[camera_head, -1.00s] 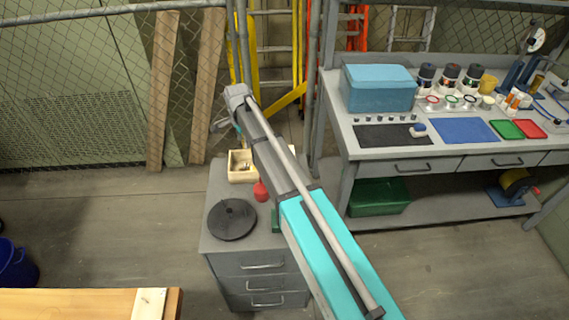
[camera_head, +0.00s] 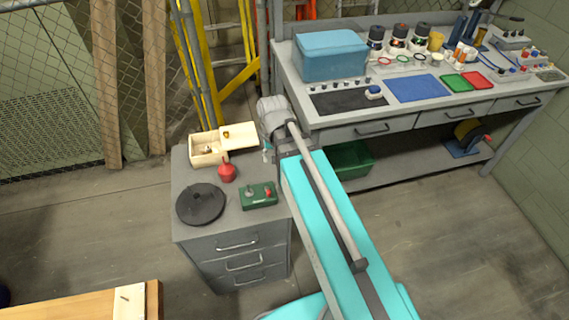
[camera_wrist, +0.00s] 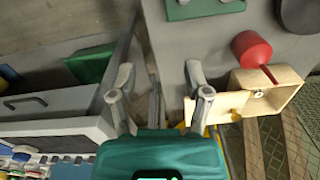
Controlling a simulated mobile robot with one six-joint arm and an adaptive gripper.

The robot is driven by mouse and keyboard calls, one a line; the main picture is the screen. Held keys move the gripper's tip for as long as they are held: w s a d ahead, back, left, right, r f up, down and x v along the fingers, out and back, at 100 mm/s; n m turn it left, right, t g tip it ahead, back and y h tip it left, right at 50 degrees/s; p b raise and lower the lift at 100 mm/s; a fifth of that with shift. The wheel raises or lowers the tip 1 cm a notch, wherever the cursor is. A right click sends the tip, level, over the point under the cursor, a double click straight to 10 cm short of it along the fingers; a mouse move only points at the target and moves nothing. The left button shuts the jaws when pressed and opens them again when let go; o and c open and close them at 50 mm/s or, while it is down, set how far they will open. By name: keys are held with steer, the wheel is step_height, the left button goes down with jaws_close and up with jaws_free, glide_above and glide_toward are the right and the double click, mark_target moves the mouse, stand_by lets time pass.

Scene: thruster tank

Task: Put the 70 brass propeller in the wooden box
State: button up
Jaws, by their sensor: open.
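The pale wooden box (camera_head: 205,160) stands open at the back of the grey drawer cabinet, with a small metallic piece inside. A flat pale wooden piece (camera_head: 240,143), perhaps its lid, lies against its right side with a small brass-coloured piece (camera_head: 226,134) on it. I cannot tell whether either piece is the 70 brass propeller. In the wrist view the box (camera_wrist: 285,88) and flat piece (camera_wrist: 222,103) are right of my gripper (camera_wrist: 158,82). My gripper is open and empty, over the cabinet's edge; in the head view my arm mostly hides it.
A red oil can (camera_head: 227,172), a green switch box (camera_head: 259,196) and a black disc (camera_head: 201,204) share the cabinet top (camera_head: 225,222). The workbench (camera_head: 350,119) with a blue case (camera_head: 331,55) stands right. Yellow ladders are behind.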

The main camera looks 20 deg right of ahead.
steer(key=shift+n, duration=0.9)
steer(key=s, duration=0.1)
steer(key=s+d, duration=0.2)
steer(key=s, duration=0.1)
